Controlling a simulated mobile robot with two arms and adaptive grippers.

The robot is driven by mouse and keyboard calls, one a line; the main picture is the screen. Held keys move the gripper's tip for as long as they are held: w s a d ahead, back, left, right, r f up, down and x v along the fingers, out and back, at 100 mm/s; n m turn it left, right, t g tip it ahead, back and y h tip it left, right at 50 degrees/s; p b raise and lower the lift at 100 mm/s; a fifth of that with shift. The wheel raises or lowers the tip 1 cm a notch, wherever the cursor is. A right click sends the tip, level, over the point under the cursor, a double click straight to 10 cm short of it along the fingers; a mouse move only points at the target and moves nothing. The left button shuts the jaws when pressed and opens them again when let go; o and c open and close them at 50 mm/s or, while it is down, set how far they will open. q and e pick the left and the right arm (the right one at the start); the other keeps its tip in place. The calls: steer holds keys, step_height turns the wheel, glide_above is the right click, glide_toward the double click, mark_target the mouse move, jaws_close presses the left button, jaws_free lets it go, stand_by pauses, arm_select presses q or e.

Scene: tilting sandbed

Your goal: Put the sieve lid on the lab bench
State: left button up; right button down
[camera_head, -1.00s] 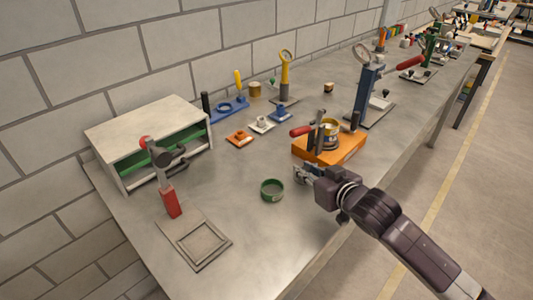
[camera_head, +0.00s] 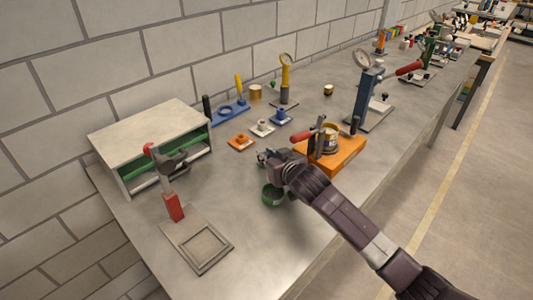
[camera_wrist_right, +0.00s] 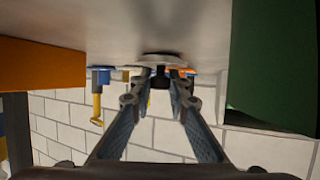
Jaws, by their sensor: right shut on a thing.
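My right gripper (camera_head: 263,157) reaches in from the right over the bench, between the orange stand and the green ring. In the right wrist view, which looks upside down, its fingers (camera_wrist_right: 160,82) close on a small dark knob. A pale grey disc (camera_wrist_right: 165,57) shows at this knob and looks like the sieve lid. In the head view the lid is too small to make out at the fingertips. I cannot tell whether the disc touches the grey lab bench (camera_head: 225,180). My left gripper is not in view.
A green ring (camera_head: 271,196) stands just in front of the gripper, partly under my arm. An orange stand (camera_head: 345,157) with a brass cup is to the right. Small orange (camera_head: 240,143), white (camera_head: 262,128) and blue (camera_head: 281,116) fixtures lie behind. Bench left of the ring is clear.

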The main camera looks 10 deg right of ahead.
steer(key=shift+d, duration=0.1)
steer(key=c, duration=1.8)
jaws_free()
steer(key=shift+f, duration=0.1)
steer(key=shift+c, duration=0.2)
steer(key=shift+s, duration=0.1)
steer(key=v, duration=1.2)
steer(key=shift+b, duration=0.35)
